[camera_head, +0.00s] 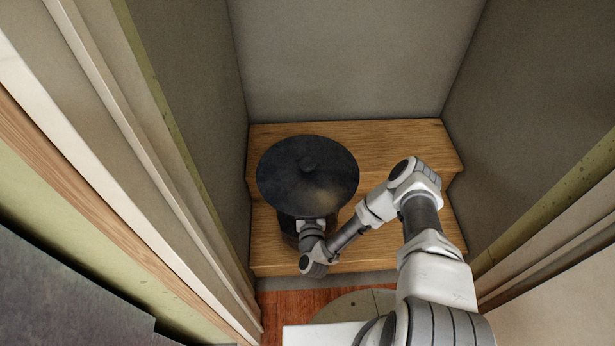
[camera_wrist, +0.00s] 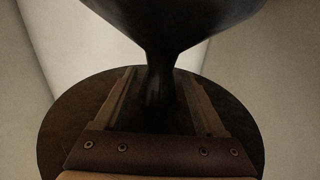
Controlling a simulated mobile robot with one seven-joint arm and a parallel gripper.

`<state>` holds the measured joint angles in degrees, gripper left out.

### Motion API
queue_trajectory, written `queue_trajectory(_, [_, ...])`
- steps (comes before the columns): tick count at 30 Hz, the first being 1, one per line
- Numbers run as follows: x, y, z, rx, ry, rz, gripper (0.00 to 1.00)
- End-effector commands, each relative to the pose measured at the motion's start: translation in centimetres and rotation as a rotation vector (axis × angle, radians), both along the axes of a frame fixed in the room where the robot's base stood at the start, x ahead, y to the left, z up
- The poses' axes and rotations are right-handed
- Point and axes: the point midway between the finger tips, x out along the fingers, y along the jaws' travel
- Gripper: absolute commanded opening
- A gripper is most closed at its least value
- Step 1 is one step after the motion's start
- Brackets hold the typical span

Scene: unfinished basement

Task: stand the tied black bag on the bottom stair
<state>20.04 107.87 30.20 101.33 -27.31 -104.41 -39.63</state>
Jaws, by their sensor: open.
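The tied black bag (camera_head: 307,180) is on the left side of the wooden stairs, upright, with a wide round dark top seen from above. Its lower part shows just below that top, over the bottom stair (camera_head: 375,254); its contact with the tread is hidden. In the wrist view the bag's narrow neck (camera_wrist: 160,85) flares out above and a broad dark round body (camera_wrist: 70,125) spreads below. My gripper (camera_wrist: 158,78) is open, with one finger on each side of the neck and gaps showing. In the head view my gripper (camera_head: 311,226) is partly hidden under the bag's top.
A second wooden step (camera_head: 400,145) lies behind the bottom stair, against a grey back wall (camera_head: 345,60). Side walls close in the stairs left and right. The bottom stair is bare to the right of the bag, below my arm. Reddish floor (camera_head: 290,305) lies in front.

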Motion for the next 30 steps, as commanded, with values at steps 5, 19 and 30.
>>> queue_trajectory(5, [-3.4, 0.1, 0.1, 0.0, 0.004, 0.002, 0.72])
queue_trajectory(19, [-5.4, 0.0, 0.0, 0.0, 0.0, 0.0, 0.72])
queue_trajectory(30, [-5.3, 0.0, 0.0, 0.0, 0.0, 0.0, 0.72])
